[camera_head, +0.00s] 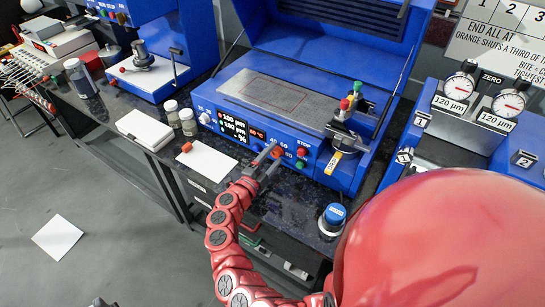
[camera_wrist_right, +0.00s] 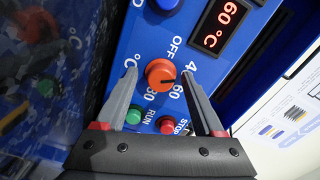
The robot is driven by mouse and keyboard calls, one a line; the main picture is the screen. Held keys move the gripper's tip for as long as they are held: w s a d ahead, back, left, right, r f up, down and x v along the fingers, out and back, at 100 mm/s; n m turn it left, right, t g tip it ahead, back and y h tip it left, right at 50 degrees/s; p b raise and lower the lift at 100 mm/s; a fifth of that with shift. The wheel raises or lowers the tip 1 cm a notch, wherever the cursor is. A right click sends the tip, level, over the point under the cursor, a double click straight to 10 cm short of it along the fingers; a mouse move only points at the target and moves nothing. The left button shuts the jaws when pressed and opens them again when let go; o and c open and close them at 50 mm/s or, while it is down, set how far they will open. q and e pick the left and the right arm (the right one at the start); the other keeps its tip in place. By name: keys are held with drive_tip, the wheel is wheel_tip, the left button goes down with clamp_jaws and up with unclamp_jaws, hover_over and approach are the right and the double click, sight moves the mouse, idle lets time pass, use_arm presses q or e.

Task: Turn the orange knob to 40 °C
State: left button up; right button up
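The orange knob (camera_wrist_right: 160,72) sits on the blue front panel, with OFF, 40, 60 and 80 printed around it. Its dark pointer mark faces the 60. The display (camera_wrist_right: 222,25) beside it reads 60 °C. My right gripper (camera_wrist_right: 158,76) is open, one finger on each side of the knob; I cannot tell whether they touch it. In the head view the knob (camera_head: 278,152) shows at the tips of my right gripper (camera_head: 268,160).
A green RUN button (camera_wrist_right: 133,116) and a red STOP button (camera_wrist_right: 166,125) lie close to the knob. The blue machine's lid (camera_head: 325,50) stands open above a metal plate (camera_head: 275,95). Two jars (camera_head: 188,122) and a blue-capped container (camera_head: 333,216) stand on the dark bench.

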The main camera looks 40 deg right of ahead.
drive_tip(key=b+v, duration=0.2)
drive_tip(key=v, duration=1.5)
drive_tip(key=shift+a+b, duration=0.2)
drive_tip(key=shift+b, duration=0.2)
